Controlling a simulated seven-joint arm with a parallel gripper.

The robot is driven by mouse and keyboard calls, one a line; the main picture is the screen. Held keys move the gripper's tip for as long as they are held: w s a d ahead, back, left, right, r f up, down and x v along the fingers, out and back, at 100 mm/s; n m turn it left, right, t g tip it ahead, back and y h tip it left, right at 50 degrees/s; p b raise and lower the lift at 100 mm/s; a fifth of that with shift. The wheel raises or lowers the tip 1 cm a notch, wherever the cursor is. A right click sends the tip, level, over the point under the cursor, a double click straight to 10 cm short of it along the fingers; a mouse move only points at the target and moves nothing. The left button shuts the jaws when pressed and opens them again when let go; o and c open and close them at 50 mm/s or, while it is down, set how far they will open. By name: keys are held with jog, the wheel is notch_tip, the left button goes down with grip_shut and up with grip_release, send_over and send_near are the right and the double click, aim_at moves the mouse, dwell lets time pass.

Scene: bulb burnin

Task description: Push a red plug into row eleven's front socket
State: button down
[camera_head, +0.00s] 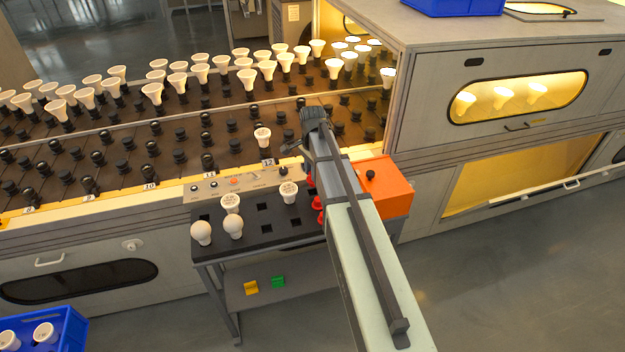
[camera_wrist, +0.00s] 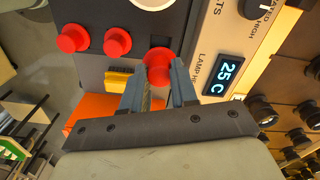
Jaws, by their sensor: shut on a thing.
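My gripper (camera_wrist: 158,82) is shut on a red plug (camera_wrist: 159,64) in the wrist view; the plug's round head sits between the fingertips. Two other red plugs (camera_wrist: 117,42) and (camera_wrist: 73,38) stand beside it in a line. In the head view, my arm hides the jaws, and red plugs (camera_head: 318,203) show partly at its left edge, by the right end of the dark tray (camera_head: 265,240). The row 11 label (camera_head: 208,171) is on the rack's front edge, left of my arm. Row eleven's front socket (camera_head: 208,159) is black and looks empty.
An orange box (camera_head: 388,188) stands right of my arm. White bulbs (camera_head: 230,203) stand on the dark tray. A bulb (camera_head: 263,137) sits in row 12. A control strip with a 25 C display (camera_wrist: 228,78) borders the tray. A grey cabinet (camera_head: 440,130) rises at right.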

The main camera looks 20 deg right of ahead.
aim_at(310, 173)
notch_tip(310, 173, up, 3)
jog(key=shift+r, duration=0.2)
jog(key=shift+a+r, duration=0.15)
jog(key=shift+r, duration=0.1)
jog(key=shift+a+r, duration=0.15)
jog(key=shift+a, duration=0.2)
jog(key=w+a+r+n, duration=0.15)
jog(key=w+a, duration=0.35)
jog(key=a, duration=0.5)
jog(key=w+a+r+n, duration=0.15)
jog(key=w+a, duration=0.35)
jog(key=a, duration=0.5)
jog(key=w+a+r+n, duration=0.1)
jog(key=w+a+n, duration=0.1)
jog(key=w+a, duration=0.65)
jog(key=w+a+r+n, duration=0.1)
jog(key=w+a, duration=0.3)
jog(key=a, duration=0.1)
jog(key=shift+w+f, duration=0.2)
jog(key=shift+f, duration=2.05)
jog(key=shift+f, duration=2)
